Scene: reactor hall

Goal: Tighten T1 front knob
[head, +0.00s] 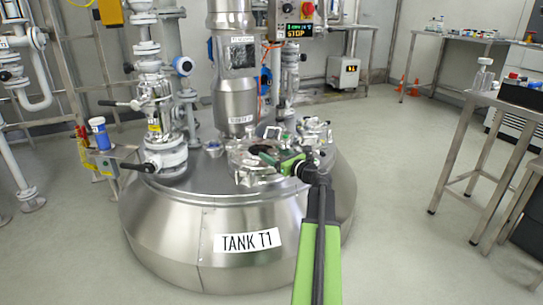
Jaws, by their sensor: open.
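The steel tank T1 (165,215) stands in the middle of the head view, with a "TANK T1" label (248,241) on its front. On its top is a round silver hatch (240,160) with several small metal clamps and knobs around its rim. The front knob is too small to pick out clearly among the shiny fittings at the hatch's near edge. My gripper (270,157) is open over the right part of the hatch, its dark fingers pointing left. It covers part of the lid. I cannot tell whether it touches any fitting.
A vertical steel column (235,85) rises behind the hatch. A control box (293,18) reads "STOP". A steel table (478,135) stands right; the floor between is clear.

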